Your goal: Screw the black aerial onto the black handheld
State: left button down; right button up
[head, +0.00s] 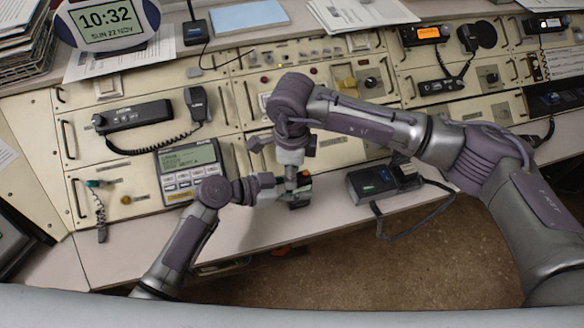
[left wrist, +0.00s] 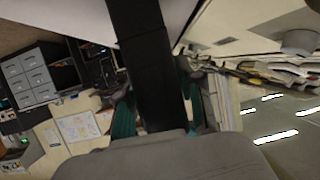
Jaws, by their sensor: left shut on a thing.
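The black handheld (head: 299,200) is at the console's front edge in the head view, partly covered by both grippers. My left gripper (head: 277,190) comes in from the left and is shut on it. In the left wrist view a long black body (left wrist: 150,75) stands between the two green-padded fingers of my left gripper (left wrist: 160,115). My right gripper (head: 291,178) points down from above, right over the handheld. Its fingertips are too small and covered to show whether they are open. I cannot make out the black aerial; it may be hidden at the right gripper.
A black desk unit (head: 374,181) with a looped cable stands right of the grippers. A grey keypad console (head: 188,170) is to the left, and a black radio (head: 138,115) with a coiled-cord microphone behind it. The pale front ledge (head: 235,225) is mostly clear.

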grip_shut()
jog(key=shift+o, duration=0.9)
grip_release()
jog(key=shift+r, duration=0.1)
notch_tip(320, 180, up, 12)
jog(key=shift+f, duration=0.1)
